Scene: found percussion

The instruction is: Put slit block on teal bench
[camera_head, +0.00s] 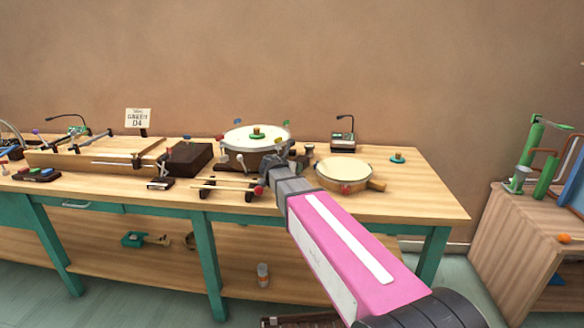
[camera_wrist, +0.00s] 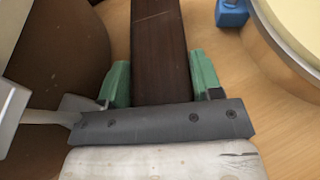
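A long dark brown wooden block, which looks like the slit block (camera_wrist: 160,50), lies between the two green fingertips of my gripper (camera_wrist: 160,80) in the wrist view. No slit shows on the visible face. The teal bench (camera_head: 440,200) has a light wooden top and teal legs. In the head view my gripper (camera_head: 270,170) is over the bench top, between the two drums, and the block is hidden there. I cannot tell whether the block touches the bench top.
A large drum (camera_head: 245,136) stands behind my gripper, and a small handled drum (camera_head: 345,170) stands to its right. A dark box (camera_head: 187,158) and a low rack (camera_head: 222,185) are to the left. The right end of the top is mostly clear. A wooden cabinet (camera_head: 515,240) stands farther right.

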